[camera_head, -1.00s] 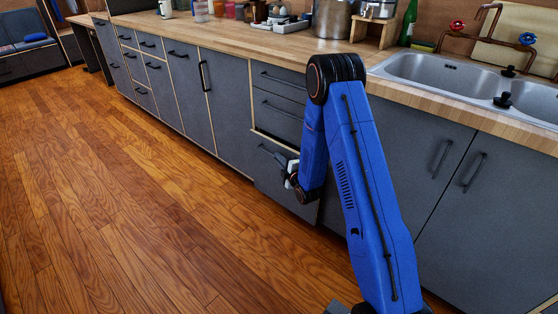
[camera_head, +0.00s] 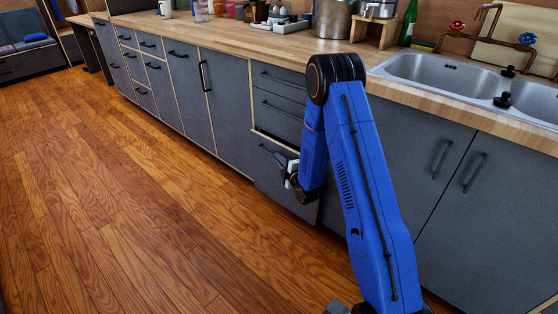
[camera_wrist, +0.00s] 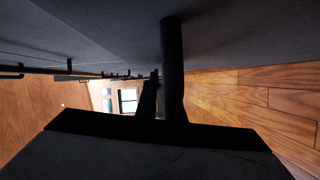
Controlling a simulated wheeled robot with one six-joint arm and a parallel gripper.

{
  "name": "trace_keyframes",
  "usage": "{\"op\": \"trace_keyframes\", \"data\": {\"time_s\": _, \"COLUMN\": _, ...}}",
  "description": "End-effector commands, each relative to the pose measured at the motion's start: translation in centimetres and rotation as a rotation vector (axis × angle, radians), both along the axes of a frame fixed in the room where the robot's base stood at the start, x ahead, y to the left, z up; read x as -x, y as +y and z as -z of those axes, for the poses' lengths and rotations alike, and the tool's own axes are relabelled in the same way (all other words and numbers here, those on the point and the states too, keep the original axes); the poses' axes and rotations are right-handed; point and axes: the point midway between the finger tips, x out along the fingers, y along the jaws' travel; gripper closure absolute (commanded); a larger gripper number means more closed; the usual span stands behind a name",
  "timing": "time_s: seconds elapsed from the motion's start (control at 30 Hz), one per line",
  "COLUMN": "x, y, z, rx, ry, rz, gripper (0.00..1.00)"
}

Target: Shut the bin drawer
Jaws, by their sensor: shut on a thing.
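The bin drawer (camera_head: 272,182) is the large grey bottom front below two smaller drawers. It stands a little proud of the cabinet, with a pale wood edge showing above it. Its dark bar handle (camera_head: 266,149) runs along the upper part of the front. My gripper (camera_head: 289,172) is at the right part of this handle and shut on it; my arm hides the contact. In the wrist view, the grey drawer front (camera_wrist: 245,35) fills the top, and the dark gripper parts and bar overlap in shadow.
Closed grey cabinets (camera_head: 185,85) run to the left, with protruding handles. The sink (camera_head: 440,75) and its cupboard doors are on the right. The wood floor (camera_head: 120,200) before the cabinets is clear. The worktop (camera_head: 290,45) carries pots and cups.

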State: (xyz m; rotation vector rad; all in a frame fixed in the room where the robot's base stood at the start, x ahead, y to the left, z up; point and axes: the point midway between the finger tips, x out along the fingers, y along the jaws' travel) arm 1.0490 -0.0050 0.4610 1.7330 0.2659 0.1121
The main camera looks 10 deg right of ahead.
Motion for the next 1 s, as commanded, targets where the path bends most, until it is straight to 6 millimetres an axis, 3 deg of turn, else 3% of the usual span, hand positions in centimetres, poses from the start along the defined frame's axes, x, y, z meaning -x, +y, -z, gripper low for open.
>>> {"op": "trace_keyframes", "data": {"time_s": 0.17, "x": -0.1, "y": -0.3, "z": 0.1, "rx": 0.0, "ry": 0.003, "rz": 0.001, "gripper": 1.0}}
{"op": "trace_keyframes", "data": {"time_s": 0.5, "x": -2.4, "y": -3.5, "z": 0.1, "rx": 0.0, "ry": 0.003, "rz": 0.003, "gripper": 1.0}}
{"op": "trace_keyframes", "data": {"time_s": 0.77, "x": -2.6, "y": -3.7, "z": 0.1, "rx": 0.0, "ry": 0.002, "rz": 0.004, "gripper": 1.0}}
{"op": "trace_keyframes", "data": {"time_s": 0.8, "x": -2.6, "y": -3.7, "z": 0.1, "rx": 0.0, "ry": 0.002, "rz": 0.004, "gripper": 0.85}}
{"op": "trace_keyframes", "data": {"time_s": 0.87, "x": -2.6, "y": -3.7, "z": 0.1, "rx": 0.0, "ry": 0.001, "rz": 0.004, "gripper": 0.74}}
{"op": "trace_keyframes", "data": {"time_s": 1.0, "x": -2.5, "y": -3.6, "z": 0.0, "rx": 0.0, "ry": 0.0, "rz": 0.002, "gripper": 0.74}}
